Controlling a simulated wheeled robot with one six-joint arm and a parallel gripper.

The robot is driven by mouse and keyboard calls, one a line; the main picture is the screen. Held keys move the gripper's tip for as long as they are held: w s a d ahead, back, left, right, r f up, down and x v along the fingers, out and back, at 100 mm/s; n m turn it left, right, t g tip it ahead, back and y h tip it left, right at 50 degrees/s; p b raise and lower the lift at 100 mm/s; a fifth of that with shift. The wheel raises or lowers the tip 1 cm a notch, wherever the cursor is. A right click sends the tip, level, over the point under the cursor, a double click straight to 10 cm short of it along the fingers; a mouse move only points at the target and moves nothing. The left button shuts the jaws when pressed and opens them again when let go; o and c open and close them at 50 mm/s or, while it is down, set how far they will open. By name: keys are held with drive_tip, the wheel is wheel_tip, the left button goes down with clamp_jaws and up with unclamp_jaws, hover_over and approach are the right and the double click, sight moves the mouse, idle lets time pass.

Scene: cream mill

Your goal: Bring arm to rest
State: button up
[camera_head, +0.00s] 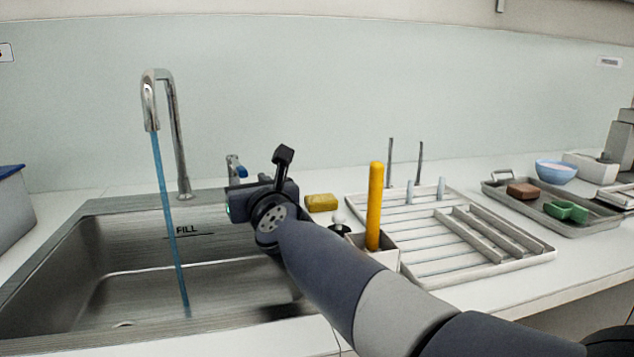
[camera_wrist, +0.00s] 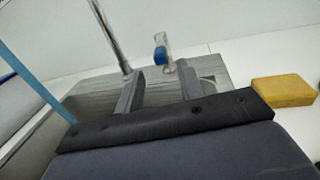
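My arm reaches in from the lower right over the sink (camera_head: 110,262). My gripper (camera_head: 240,198) is above the sink's back right corner, just in front of the tap lever with a blue tip (camera_head: 236,168). In the wrist view my gripper (camera_wrist: 160,72) shows two grey fingers standing apart with nothing between them. The blue-tipped lever (camera_wrist: 161,55) is just beyond the fingertips, and no contact is visible. The tall tap (camera_head: 178,140) pours a blue stream of water (camera_head: 168,220) into the sink. The fingertips are mostly hidden in the head view.
A yellow sponge (camera_head: 321,202) lies right of my gripper. Beside my forearm stand a holder (camera_head: 388,252) with a yellow stick (camera_head: 375,205) and a drying rack (camera_head: 480,268). A grey tray (camera_head: 604,224) holds a brown block and a green item. A bowl (camera_head: 555,171) stands behind.

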sight(235, 168)
drive_tip(key=p+x, duration=0.1)
drive_tip(key=x, duration=0.7)
drive_tip(key=shift+w+a+p, duration=0.1)
drive_tip(key=shift+w+p, duration=0.1)
drive_tip(key=shift+p, duration=0.1)
drive_tip(key=shift+a+r+p, duration=0.1)
drive_tip(key=shift+r+p, duration=0.05)
drive_tip(key=shift+p, duration=0.45)
drive_tip(key=shift+a+h+p, duration=0.1)
drive_tip(key=shift+h+p, duration=0.2)
drive_tip(key=shift+p, duration=0.2)
drive_tip(key=shift+s+a+m+t+h+p, duration=0.25)
drive_tip(key=shift+m+h+p, duration=0.2)
drive_tip(key=shift+p, duration=0.55)
drive_tip(key=shift+a+m+p, duration=0.1)
drive_tip(key=shift+m+p, duration=0.15)
drive_tip(key=shift+p, duration=0.15)
drive_tip(key=shift+f+h, duration=0.25)
